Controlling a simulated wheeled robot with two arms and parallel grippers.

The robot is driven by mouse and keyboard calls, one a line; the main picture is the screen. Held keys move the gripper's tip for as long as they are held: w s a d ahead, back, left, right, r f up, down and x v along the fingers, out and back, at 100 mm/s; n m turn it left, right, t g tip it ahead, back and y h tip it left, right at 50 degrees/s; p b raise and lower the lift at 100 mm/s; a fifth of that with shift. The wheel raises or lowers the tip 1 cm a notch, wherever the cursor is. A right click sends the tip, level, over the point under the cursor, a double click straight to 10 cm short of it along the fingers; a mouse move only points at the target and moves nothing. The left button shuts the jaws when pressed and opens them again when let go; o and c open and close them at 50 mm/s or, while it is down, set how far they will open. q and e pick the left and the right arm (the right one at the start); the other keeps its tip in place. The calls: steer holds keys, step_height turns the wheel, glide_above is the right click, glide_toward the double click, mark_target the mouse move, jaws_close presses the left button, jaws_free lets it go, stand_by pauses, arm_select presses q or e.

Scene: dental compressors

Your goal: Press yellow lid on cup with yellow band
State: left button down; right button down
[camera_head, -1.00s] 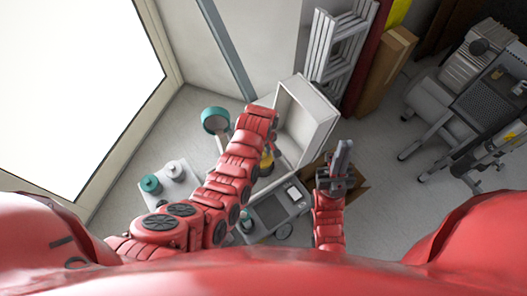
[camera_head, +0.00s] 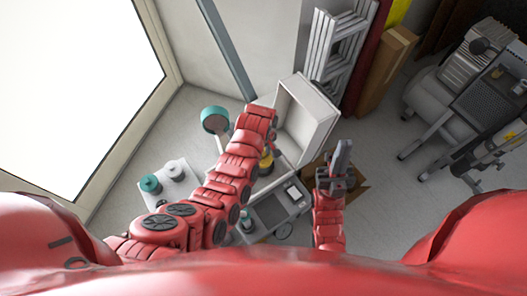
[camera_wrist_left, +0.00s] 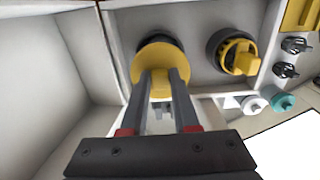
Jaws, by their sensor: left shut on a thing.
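In the left wrist view my left gripper (camera_wrist_left: 160,78) is shut on the raised grip of a yellow lid (camera_wrist_left: 144,64), a flat round disc. A dark round shape, perhaps a cup, shows just behind the lid's upper edge; the lid covers most of it, so I cannot tell whether they touch or whether it has a yellow band. To the right is a dark round piece with a yellow top and grip (camera_wrist_left: 238,58). In the head view my left arm hides its gripper. My right gripper (camera_head: 341,160) is away from these things; its jaw gap is unclear.
An open white box (camera_head: 308,118) stands beside my left arm. A grey device with a screen (camera_head: 280,210) lies between the arms. Teal and white pieces (camera_head: 150,184) sit on a grey board at left. Compressor equipment (camera_head: 468,85) stands far right, with clear floor before it.

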arm_select(q)
steer(key=shift+f, duration=0.1)
stand_by(0.7)
steer(key=shift+c, duration=0.5)
jaws_free()
steer(key=shift+r+p, duration=1.9)
steer(key=shift+r, duration=1.65)
steer(key=shift+c, duration=0.3)
jaws_close()
